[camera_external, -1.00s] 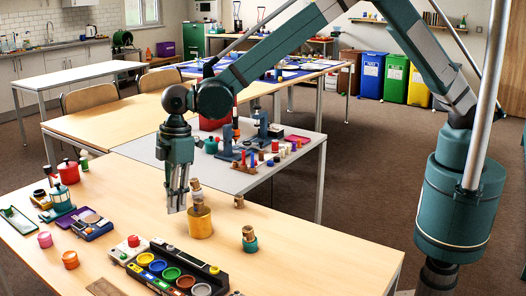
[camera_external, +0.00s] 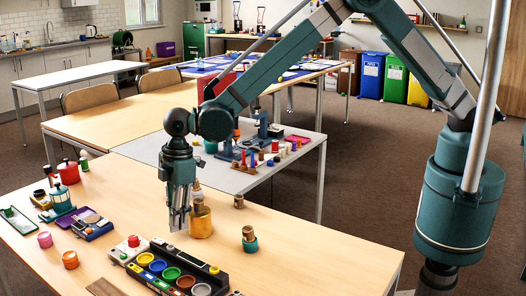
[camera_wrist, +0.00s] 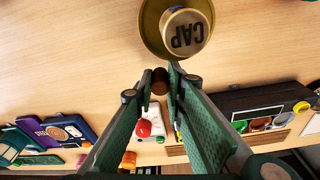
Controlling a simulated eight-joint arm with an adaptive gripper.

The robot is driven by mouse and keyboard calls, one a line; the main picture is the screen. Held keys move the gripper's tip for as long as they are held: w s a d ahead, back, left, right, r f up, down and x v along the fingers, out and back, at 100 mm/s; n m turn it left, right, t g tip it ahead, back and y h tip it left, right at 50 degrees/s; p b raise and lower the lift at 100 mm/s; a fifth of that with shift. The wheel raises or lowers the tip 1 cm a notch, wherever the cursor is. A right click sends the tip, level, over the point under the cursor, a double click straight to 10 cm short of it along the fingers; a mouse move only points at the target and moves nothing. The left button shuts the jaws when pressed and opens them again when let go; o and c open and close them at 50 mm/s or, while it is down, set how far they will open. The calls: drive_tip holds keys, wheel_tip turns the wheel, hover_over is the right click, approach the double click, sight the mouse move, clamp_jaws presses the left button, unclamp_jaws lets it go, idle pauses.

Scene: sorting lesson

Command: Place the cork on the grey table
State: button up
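A yellow pot (camera_external: 201,223) stands on the near wooden table. A cork-coloured cylinder (camera_external: 197,194) sits in its top. In the wrist view, the cylinder (camera_wrist: 184,32) shows the letters CAP inside the pot's round rim (camera_wrist: 150,35). Another cork-like stopper (camera_external: 248,233) tops a teal jar to the right. My gripper (camera_external: 178,226) points down just left of the yellow pot, low over the table. Its two fingers (camera_wrist: 161,72) stand apart with a narrow gap. A small brown patch shows between the tips; I cannot tell what it is. The grey table (camera_external: 225,180) stands behind.
A black tray of coloured cups (camera_external: 180,275) and a white box with a red knob (camera_external: 130,246) lie in front of my gripper.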

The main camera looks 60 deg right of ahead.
drive_tip(key=shift+f, duration=1.8)
drive_tip(key=shift+f+b, duration=0.2)
drive_tip(key=shift+b, duration=0.2)
drive_tip(key=o, duration=0.6)
drive_tip(key=shift+r, duration=0.2)
drive_tip(key=r, duration=0.4)
drive_tip(key=d+r+p, duration=0.1)
drive_tip(key=r, duration=0.3)
drive_tip(key=r+p, duration=0.1)
drive_tip(key=r, duration=0.3)
drive_tip(key=shift+s+d, duration=0.2)
